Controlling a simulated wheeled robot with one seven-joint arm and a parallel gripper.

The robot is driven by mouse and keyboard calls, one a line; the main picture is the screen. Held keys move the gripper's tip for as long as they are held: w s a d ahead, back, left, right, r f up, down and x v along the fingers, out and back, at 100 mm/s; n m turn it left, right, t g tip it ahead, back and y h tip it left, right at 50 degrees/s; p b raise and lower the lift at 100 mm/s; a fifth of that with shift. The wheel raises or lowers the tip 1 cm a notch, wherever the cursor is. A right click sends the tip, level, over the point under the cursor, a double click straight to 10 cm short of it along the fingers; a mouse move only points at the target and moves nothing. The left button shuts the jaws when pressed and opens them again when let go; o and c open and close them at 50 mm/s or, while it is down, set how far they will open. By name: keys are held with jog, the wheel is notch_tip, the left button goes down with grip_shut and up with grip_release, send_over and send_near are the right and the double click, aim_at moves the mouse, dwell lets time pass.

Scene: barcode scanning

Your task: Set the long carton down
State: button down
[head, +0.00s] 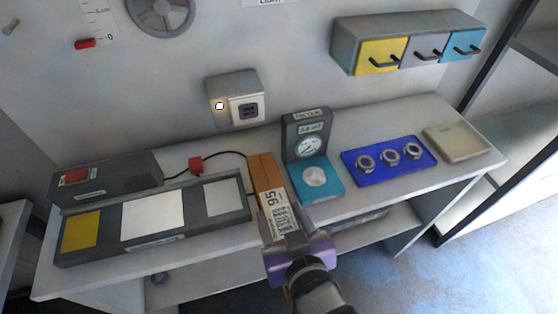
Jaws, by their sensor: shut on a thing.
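The long carton (265,172) is brown-orange with a white label showing a barcode and the number 95. It is in the middle of the head view, between the grey panel and the blue gauge stand. My gripper (287,232) is shut on the near end of the carton, over the table's front edge. The carton's far end points toward the wall. I cannot tell whether its underside touches the table (330,213). The gripper hides the carton's near end.
Right are the gauge stand (305,130), a blue tray (360,178) with three round pieces, and a beige tray (458,142). Drawers (345,50) hang above.

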aim_at(260, 162)
jog(key=w+a+p, duration=0.1)
jog(key=w, duration=0.4)
jog(key=w+a+p, duration=0.1)
jog(key=w+a, duration=0.1)
jog(key=w, duration=0.4)
jog(key=w+a+p, duration=0.1)
jog(key=w+a, duration=0.1)
jog(key=w, duration=0.3)
jog(key=shift+w+a+r+p, duration=0.25)
jog(key=shift+w+r+p, duration=0.05)
jog(key=shift+r, duration=0.05)
jog(key=shift+f+p, duration=0.4)
jog(key=shift+f, duration=1.4)
jog(key=shift+f, duration=0.2)
jog(key=shift+c, duration=2.4)
grip_release()
jog(key=shift+f, duration=0.15)
